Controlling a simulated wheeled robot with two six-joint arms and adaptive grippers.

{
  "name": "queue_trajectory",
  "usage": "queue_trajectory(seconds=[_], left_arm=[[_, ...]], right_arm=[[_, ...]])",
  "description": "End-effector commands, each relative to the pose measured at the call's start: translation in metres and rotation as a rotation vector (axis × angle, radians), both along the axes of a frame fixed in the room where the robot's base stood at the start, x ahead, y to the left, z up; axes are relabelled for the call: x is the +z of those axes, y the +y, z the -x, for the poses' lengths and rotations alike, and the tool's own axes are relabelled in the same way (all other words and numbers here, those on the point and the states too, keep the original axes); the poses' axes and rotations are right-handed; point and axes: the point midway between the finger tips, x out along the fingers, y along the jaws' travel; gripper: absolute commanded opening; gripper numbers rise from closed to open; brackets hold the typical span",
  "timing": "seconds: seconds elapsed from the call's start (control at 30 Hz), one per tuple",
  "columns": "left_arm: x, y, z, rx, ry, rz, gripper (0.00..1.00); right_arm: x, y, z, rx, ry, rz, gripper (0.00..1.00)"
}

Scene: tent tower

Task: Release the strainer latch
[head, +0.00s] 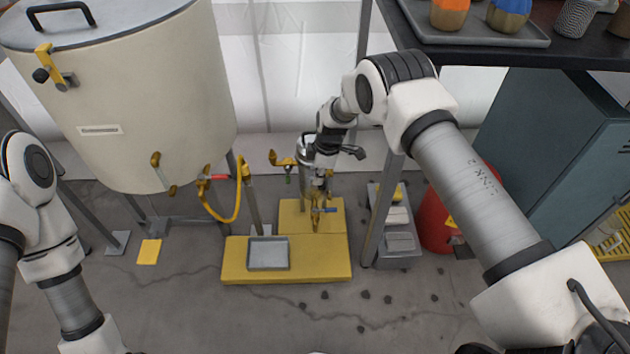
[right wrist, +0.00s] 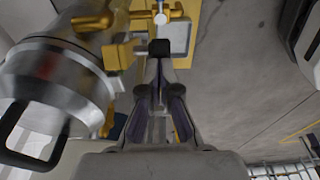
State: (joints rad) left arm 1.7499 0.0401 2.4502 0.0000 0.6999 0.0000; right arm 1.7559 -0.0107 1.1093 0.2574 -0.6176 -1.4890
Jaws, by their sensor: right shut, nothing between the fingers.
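The strainer (head: 304,154) is a silver metal cylinder standing over the yellow base, partly hidden behind my right gripper (head: 327,150). In the right wrist view the strainer (right wrist: 55,85) fills the left side, with a dark lid handle at lower left. A yellow latch piece (right wrist: 122,52) is on the strainer's side. My right gripper (right wrist: 158,52) is shut and empty, its dark fingertips close beside this latch piece. I cannot tell whether they touch. My left arm shows at the left of the head view, but its gripper is out of the picture.
A large cream tank (head: 140,100) stands at left, with a yellow hose (head: 232,214) near its foot. A yellow base (head: 310,265) carries a grey tray (head: 268,241). A shelf post, red container (head: 436,222) and blue-grey cabinet (head: 560,150) stand right. Small stones lie on the floor.

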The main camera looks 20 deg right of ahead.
Motion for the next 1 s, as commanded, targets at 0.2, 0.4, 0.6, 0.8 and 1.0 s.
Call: queue_trajectory(seconds=[0.2,0.4,0.6,0.8,1.0], left_arm=[[0.0,0.0,0.0,0.0,-0.001,0.0,0.4],[-0.005,0.0,0.0,0.0,0.0,0.0,0.4],[-0.011,0.0,0.0,0.0,-0.001,0.0,0.4],[-0.018,0.0,0.0,0.0,0.0,0.0,0.4],[-0.022,0.0,0.0,0.0,0.0,0.0,0.4]], right_arm=[[-0.005,-0.016,0.005,-0.001,0.002,0.0,0.0],[-0.012,-0.029,0.009,-0.002,0.002,0.001,0.0],[-0.021,-0.04,0.012,-0.002,0.002,0.001,0.0],[-0.029,-0.048,0.014,-0.001,0.001,0.001,0.0],[-0.035,-0.052,0.015,-0.001,0.001,0.0,0.0]])
